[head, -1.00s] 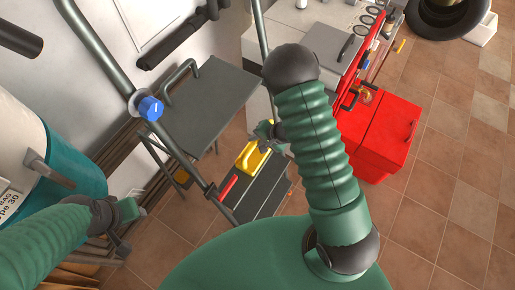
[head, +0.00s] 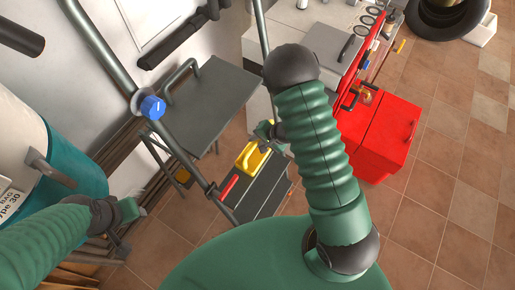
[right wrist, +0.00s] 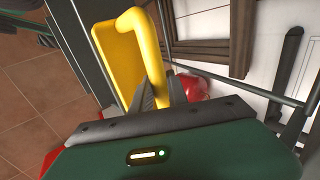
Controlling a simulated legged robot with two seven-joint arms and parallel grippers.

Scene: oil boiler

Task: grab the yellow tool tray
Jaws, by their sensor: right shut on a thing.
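The yellow tool tray (head: 254,161) sits on the dark lower shelf of a metal rack, partly hidden by my right arm and gripper. In the right wrist view its yellow handle (right wrist: 153,50) rises from the tray and runs down between the fingers. My right gripper (head: 270,138) is at the tray's upper edge and is shut on the handle; it also shows in the right wrist view (right wrist: 158,98). My left gripper (head: 135,210) is at the lower left, away from the tray; whether its jaws are open is too small to tell.
A red-handled tool (head: 228,188) lies left of the tray. The rack's upper grey shelf (head: 212,110) and its tubular posts stand close by. A red cabinet (head: 378,140) stands right of my arm. A teal-and-white container (head: 70,165) is at left. Tiled floor is clear at right.

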